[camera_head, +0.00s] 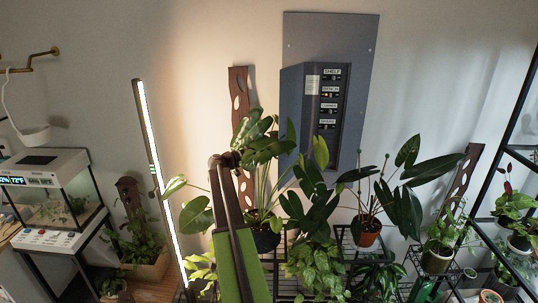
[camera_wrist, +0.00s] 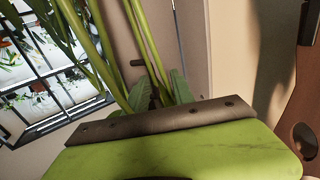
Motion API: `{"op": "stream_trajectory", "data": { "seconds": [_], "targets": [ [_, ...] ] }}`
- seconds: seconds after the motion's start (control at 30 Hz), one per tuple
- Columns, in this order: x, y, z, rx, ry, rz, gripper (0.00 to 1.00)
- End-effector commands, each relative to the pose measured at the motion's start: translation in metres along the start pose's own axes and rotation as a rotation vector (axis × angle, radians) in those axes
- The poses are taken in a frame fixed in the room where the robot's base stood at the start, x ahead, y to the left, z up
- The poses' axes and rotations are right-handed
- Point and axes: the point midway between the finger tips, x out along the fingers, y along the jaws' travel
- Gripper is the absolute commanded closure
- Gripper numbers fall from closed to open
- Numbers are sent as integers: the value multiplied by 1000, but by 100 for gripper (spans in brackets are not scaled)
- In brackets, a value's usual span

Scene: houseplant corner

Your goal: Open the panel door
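The blue-grey panel box (camera_head: 307,125) is mounted on a flat grey backing board (camera_head: 350,40) on the wall. Its front shows a column of labelled switches. I cannot tell which part is the door; leaves cover the bottom of the box. My gripper (camera_head: 223,160) is left of the box and lower than its middle, apart from it, among plant leaves.
Potted plants (camera_head: 368,228) on black wire stands crowd the space below the box. A lit tube lamp (camera_head: 160,175) leans at the left. A terrarium (camera_head: 55,190) stands at far left, and a black-framed shelf (camera_head: 510,120) at right.

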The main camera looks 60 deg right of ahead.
Motion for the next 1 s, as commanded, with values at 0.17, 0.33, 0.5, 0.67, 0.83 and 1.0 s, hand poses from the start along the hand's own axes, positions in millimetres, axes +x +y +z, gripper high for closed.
{"op": "stream_trajectory", "data": {
  "seconds": [0.17, 0.33, 0.5, 0.67, 0.83, 1.0],
  "targets": [
    [-4, 0, 0, 0, 0, 0, 70],
    [-36, 1, 0, 0, 0, -3, 70],
    [-85, 1, 0, 0, 0, -4, 70],
    [-129, 1, 0, 0, 0, -4, 70],
    [-160, 2, 0, 0, 0, -1, 70],
    [-172, 2, 0, 0, 0, 0, 70]
  ]
}}
